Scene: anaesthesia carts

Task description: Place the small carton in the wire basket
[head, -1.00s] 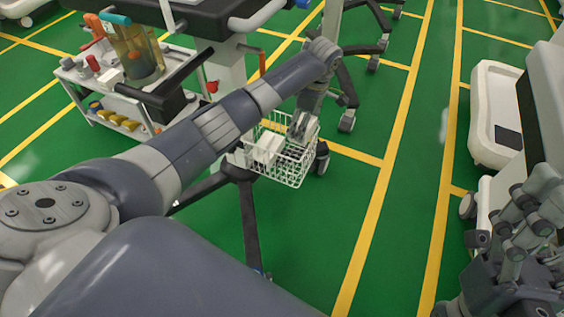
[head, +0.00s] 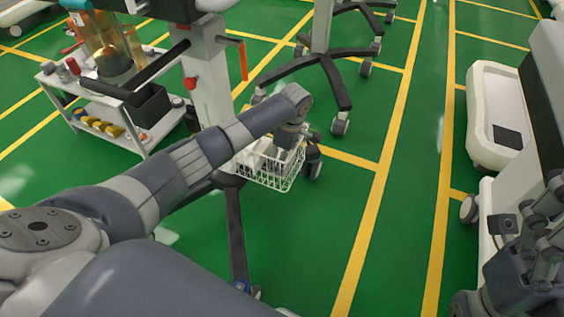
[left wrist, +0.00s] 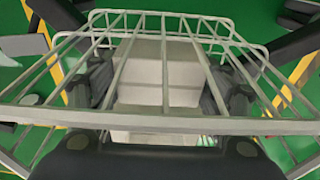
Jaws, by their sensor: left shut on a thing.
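The white wire basket (head: 270,181) hangs at the base of the cart column in the head view. My left gripper (head: 287,148) reaches down into it from above. In the left wrist view, my left gripper (left wrist: 165,88) is shut on the small white carton (left wrist: 165,72), with a dark finger on each side. Wires of the basket (left wrist: 165,127) cross in front of the carton and fingers. Whether the carton touches the basket floor cannot be told. My right gripper (head: 540,265) is at the lower right, far from the basket; its finger opening is unclear.
A white shelf cart (head: 115,101) with bottles and yellow items stands at the left. Dark wheeled legs (head: 330,70) stand behind the basket. A white wheeled unit (head: 495,115) is at the right. Green floor is clear between the basket and the right side.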

